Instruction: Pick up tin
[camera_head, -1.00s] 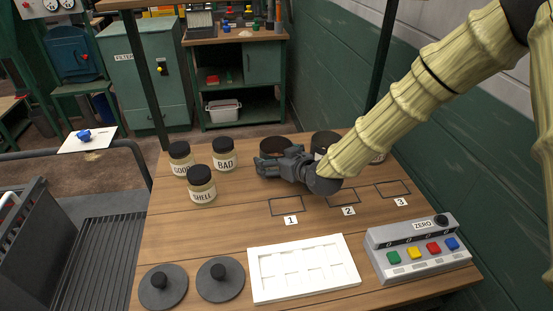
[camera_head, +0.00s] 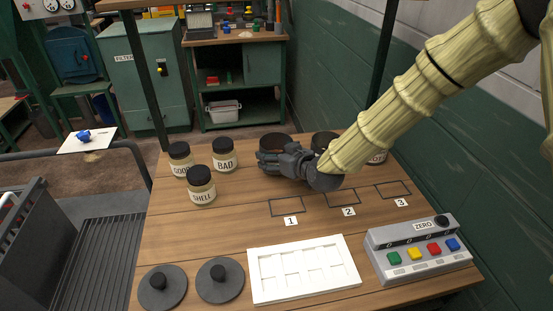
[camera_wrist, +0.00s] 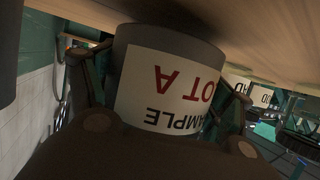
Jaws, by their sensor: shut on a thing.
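A dark-topped tin (camera_head: 273,141) stands out behind my gripper (camera_head: 270,160) at the back of the wooden table. In the wrist view this tin (camera_wrist: 165,65) has a white label reading upside down, with "AMPLE" and "OT A" visible. My gripper is shut around its sides, with a finger on each side. A second dark tin (camera_head: 323,138) is partly hidden behind my gripper and arm. A third tin (camera_head: 378,158) shows only in part behind my arm. I cannot tell clearly whether the held tin is clear of the table.
Jars labelled GOOD (camera_head: 181,162), BAD (camera_head: 224,160) and SHELL (camera_head: 200,190) stand left of my gripper. Marked squares 1 to 3 are empty. A white tray (camera_head: 254,282), two dark lids (camera_head: 162,287) and a button box (camera_head: 415,268) lie in front.

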